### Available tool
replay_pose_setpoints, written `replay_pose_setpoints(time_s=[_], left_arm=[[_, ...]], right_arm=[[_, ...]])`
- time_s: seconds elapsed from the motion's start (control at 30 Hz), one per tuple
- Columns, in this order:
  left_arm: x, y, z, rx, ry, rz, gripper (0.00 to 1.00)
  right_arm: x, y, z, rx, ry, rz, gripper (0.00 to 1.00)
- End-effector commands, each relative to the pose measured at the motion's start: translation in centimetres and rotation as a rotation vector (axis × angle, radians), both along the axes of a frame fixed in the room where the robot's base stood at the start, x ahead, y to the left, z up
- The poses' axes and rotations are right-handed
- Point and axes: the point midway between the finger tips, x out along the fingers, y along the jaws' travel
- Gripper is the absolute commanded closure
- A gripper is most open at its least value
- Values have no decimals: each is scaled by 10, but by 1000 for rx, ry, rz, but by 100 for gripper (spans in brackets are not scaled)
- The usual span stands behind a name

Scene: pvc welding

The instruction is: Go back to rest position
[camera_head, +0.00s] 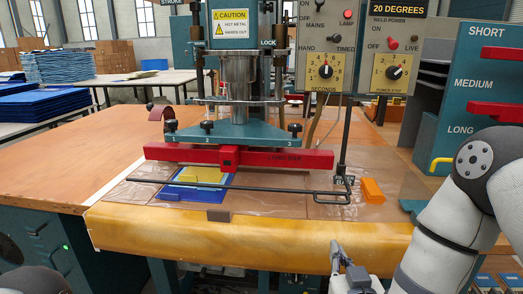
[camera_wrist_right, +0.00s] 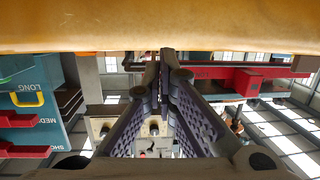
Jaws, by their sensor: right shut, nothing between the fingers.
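My right gripper (camera_head: 338,246) is low in front of the rounded yellow-brown front edge (camera_head: 250,238) of the welding table, at the lower middle right of the head view. In the right wrist view its two fingers (camera_wrist_right: 162,58) meet at the tips, shut with nothing between them. The table edge (camera_wrist_right: 150,25) fills the top of that view. My left gripper is not in view. The welding press (camera_head: 235,130) stands on the table, with a red weld bar (camera_head: 280,160) across it. A blue-and-yellow piece (camera_head: 195,185) lies flat below the bar.
An orange block (camera_head: 372,190) sits on the table's right side. A thin black rod frame (camera_head: 280,190) spans above the table front. A teal rack (camera_head: 472,95) with red and yellow bars stands at the right, near my right arm. Blue stacks (camera_head: 40,103) lie at the back left.

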Motion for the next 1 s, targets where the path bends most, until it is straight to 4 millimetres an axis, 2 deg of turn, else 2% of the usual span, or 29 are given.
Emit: replay_pose_setpoints(time_s=[0.1, 0.17, 0.23, 0.27, 0.3, 0.4, 0.5, 0.6, 0.67, 1.0], left_arm=[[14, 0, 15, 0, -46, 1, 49], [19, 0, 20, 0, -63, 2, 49], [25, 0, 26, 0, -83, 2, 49], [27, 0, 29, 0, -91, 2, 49], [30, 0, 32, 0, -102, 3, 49], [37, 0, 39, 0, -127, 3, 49], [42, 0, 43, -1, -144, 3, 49], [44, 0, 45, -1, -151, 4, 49], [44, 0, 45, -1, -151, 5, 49], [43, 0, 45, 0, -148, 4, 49]], right_arm=[[-72, 10, -80, 43, 369, 85, 100], [-120, 11, -117, 65, 562, 109, 100], [-182, 9, -149, 87, 784, 123, 100], [-210, 8, -160, 96, 878, 123, 100], [-248, 5, -170, 106, 999, 121, 100], [-334, -5, -180, 121, 1268, 99, 100], [-397, -14, -176, 127, 1463, 69, 100], [-432, -20, -170, 128, 1574, 48, 100], [-441, -21, -169, 129, 1604, 41, 100], [-443, -21, -169, 130, 1613, 39, 100]])
